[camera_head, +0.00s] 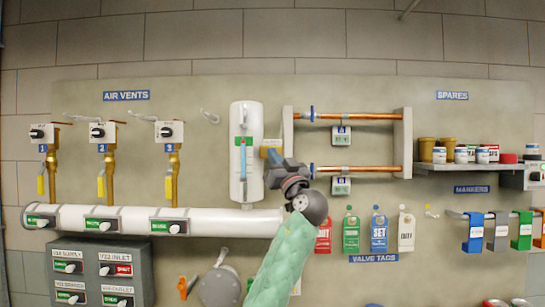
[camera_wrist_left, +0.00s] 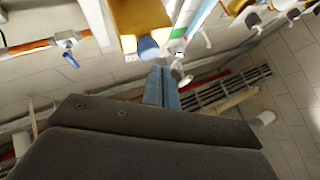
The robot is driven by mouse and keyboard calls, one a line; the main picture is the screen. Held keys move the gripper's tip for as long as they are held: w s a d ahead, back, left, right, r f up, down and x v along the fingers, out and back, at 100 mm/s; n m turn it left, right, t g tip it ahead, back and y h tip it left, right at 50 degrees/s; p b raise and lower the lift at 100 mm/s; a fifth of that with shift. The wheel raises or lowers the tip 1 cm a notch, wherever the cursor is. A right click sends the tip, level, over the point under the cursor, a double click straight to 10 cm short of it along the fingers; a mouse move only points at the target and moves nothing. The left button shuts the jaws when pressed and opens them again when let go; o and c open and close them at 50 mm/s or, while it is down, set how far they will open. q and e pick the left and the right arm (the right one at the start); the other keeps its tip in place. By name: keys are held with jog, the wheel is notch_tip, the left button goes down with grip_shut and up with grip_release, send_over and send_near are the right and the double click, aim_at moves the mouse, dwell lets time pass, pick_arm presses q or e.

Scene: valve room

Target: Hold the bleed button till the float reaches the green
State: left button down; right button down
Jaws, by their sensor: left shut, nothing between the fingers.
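The white vertical vessel (camera_head: 246,120) stands on the wall panel, with a narrow sight gauge on its front that has a green band (camera_head: 243,141). My left gripper (camera_head: 274,160) is shut and empty, just below and right of this block. Its fingertips (camera_wrist_left: 162,75) look close under the blue end; I cannot tell whether they touch.
Two copper pipes (camera_head: 360,116) run between grey brackets right of the vessel. Coloured valve tags (camera_head: 379,232) hang below right. A white horizontal pipe (camera_head: 120,220) and three air vents (camera_head: 108,160) are at left. A spares shelf (camera_head: 470,166) is at right.

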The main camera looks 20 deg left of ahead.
pick_arm(q)
jog(key=shift+s, duration=0.15)
jog(key=s+b, duration=0.1)
jog(key=s, duration=0.1)
jog(key=s+d+b, duration=0.1)
jog(key=s, duration=0.1)
jog(key=shift+s+d, duration=0.15)
jog(key=shift+s, duration=0.15)
dwell(0.3)
dwell(1.4)
